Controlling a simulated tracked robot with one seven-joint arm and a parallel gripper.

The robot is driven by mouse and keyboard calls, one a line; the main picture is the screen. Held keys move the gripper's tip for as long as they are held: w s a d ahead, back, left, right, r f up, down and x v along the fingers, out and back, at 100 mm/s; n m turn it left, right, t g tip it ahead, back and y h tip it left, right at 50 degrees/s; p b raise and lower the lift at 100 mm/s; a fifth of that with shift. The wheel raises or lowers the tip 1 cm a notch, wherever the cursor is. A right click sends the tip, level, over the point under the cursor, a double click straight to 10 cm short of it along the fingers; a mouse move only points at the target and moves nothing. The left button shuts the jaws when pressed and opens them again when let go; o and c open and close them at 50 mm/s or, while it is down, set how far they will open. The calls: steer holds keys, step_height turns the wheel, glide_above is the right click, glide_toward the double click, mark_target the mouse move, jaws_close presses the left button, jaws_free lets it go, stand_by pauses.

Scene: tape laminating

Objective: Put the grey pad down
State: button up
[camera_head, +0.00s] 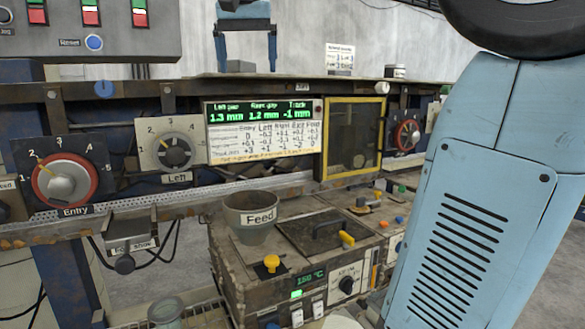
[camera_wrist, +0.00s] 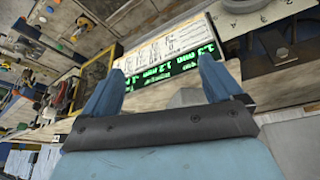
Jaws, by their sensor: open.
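My gripper (camera_wrist: 160,53) is open in the wrist view. Its two blue fingers stand wide apart in front of the panel with the green-lit display (camera_wrist: 170,62), which appears upside down there. I see no pad held between the fingers. A small pale grey rounded shape (camera_wrist: 184,97) shows beyond the gap between them; I cannot tell what it is. I cannot pick out the grey pad for certain in either view.
In the head view the display (camera_head: 262,128) hangs on the rail beside a yellow-framed window (camera_head: 352,138). The Entry knob (camera_head: 66,182) and Left knob (camera_head: 173,150) are to its left. Below stand a grey Feed cup (camera_head: 250,222) and a worn machine box (camera_head: 240,275).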

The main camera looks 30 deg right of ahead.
steer(key=s+f+n, duration=0.1)
steer(key=s+f, duration=0.4)
steer(key=f, duration=0.5)
steer(key=s+f+n+t+y, duration=0.1)
steer(key=s+f+n, duration=0.1)
steer(key=s+f, duration=0.4)
steer(key=s+d+f+n+y, duration=0.1)
steer(key=s+f, duration=0.5)
steer(key=f, duration=0.8)
steer(key=shift+f, duration=0.25)
steer(key=shift+d, duration=0.1)
